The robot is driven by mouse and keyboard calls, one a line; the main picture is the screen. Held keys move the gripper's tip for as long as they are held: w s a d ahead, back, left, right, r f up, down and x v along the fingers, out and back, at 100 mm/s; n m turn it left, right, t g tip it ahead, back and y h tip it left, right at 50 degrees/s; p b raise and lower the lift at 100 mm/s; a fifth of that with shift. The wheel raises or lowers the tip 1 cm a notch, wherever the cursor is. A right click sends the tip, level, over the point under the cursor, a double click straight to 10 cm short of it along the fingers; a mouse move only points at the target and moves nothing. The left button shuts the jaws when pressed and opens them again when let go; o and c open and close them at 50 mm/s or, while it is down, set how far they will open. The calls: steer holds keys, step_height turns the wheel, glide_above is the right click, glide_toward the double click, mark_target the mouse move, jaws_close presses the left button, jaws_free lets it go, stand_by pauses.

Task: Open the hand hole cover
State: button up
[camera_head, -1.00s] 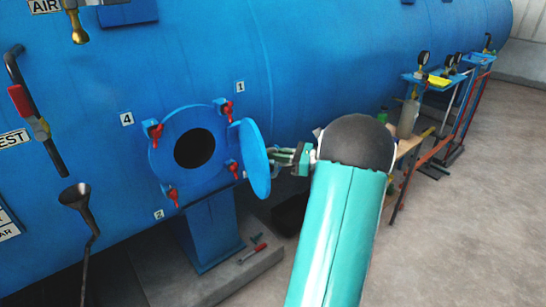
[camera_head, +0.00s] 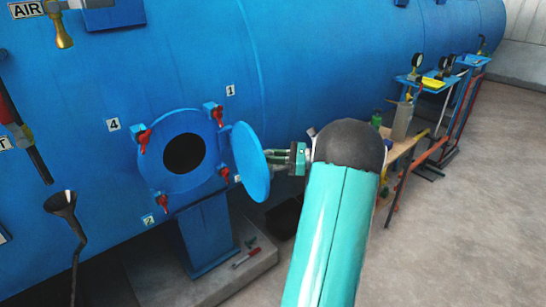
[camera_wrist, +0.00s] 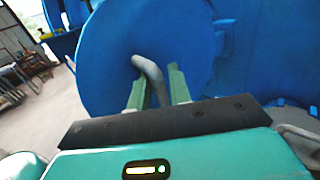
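The hand hole cover (camera_head: 251,163) is a round blue disc standing swung out to the right of the hand hole (camera_head: 184,153), whose dark opening is uncovered. In the wrist view the cover (camera_wrist: 110,55) fills the middle, with a bent grey handle (camera_wrist: 147,70) on its face. My gripper (camera_head: 281,158) is at the cover's outer face. In the wrist view my gripper (camera_wrist: 158,88) has its green fingers on either side of the handle, apparently closed on it. The exact finger contact is hard to see.
Red-handled clamps (camera_head: 143,139) surround the hole on the blue vessel (camera_head: 190,60). A blue pedestal (camera_head: 206,235) stands below, with tools (camera_head: 246,257) on its base. A funnel pipe (camera_head: 66,203) is at left. A wooden bench (camera_head: 402,150) stands at right; floor beyond it is open.

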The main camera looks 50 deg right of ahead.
steer(key=shift+o, duration=0.7)
steer(key=shift+w, duration=0.1)
steer(key=v, duration=1.4)
steer(key=shift+s, duration=0.25)
